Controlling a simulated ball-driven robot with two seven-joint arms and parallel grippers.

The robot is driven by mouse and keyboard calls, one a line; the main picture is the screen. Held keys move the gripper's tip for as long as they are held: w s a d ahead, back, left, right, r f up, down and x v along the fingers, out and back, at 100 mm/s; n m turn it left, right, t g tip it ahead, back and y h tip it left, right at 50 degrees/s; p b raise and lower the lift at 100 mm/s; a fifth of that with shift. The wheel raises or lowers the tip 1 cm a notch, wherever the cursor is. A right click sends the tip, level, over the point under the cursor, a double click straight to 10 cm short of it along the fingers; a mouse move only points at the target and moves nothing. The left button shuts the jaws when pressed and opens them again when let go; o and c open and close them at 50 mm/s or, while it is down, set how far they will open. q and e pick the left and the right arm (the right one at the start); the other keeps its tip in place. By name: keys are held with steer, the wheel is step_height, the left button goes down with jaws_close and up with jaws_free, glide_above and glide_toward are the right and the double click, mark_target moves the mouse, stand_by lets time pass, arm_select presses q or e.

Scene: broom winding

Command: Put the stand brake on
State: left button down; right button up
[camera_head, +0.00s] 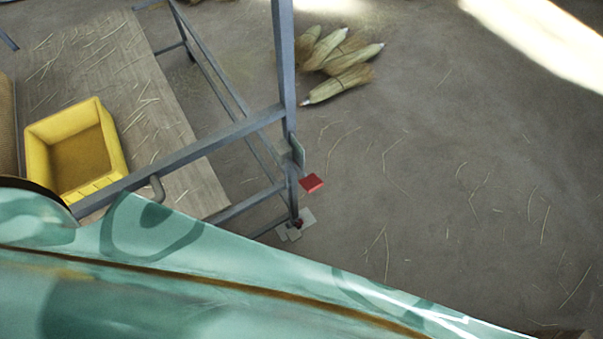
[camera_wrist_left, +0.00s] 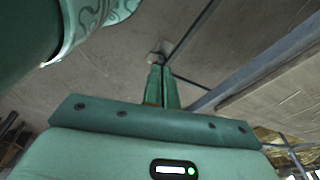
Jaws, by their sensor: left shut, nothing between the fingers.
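The stand (camera_head: 283,65) is a grey-blue metal frame with an upright post and several rails. A red pedal (camera_head: 312,183), which looks like the brake pedal, sticks out to the right low on the post, beside a small grey plate (camera_head: 298,150). A small grey block (camera_wrist_left: 155,58) shows just beyond the fingertips; contact cannot be told. The red pedal is not visible there. My right gripper is in neither view.
A yellow crate (camera_head: 33,150) stands on a straw-strewn wooden board (camera_head: 185,150) at the left. Several brooms or straw bundles (camera_head: 340,65) lie on the floor at the top. The floor to the right is clear except for loose straw. My teal body part covers the bottom.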

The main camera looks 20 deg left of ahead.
arm_select(q)
steer(key=w+d+r+m+t+h+p, duration=0.1)
steer(key=w+d+r+m+t+h, duration=0.2)
steer(key=w+r, duration=1.85)
step_height(320, 180, up, 14)
steer(key=w+d+n+h, duration=0.1)
steer(key=w+d+h, duration=0.1)
steer(key=h, duration=0.3)
steer(key=shift+f+n+g+h+p, duration=0.2)
steer(key=shift+n+g+h+p, duration=0.2)
steer(key=shift+p, duration=0.05)
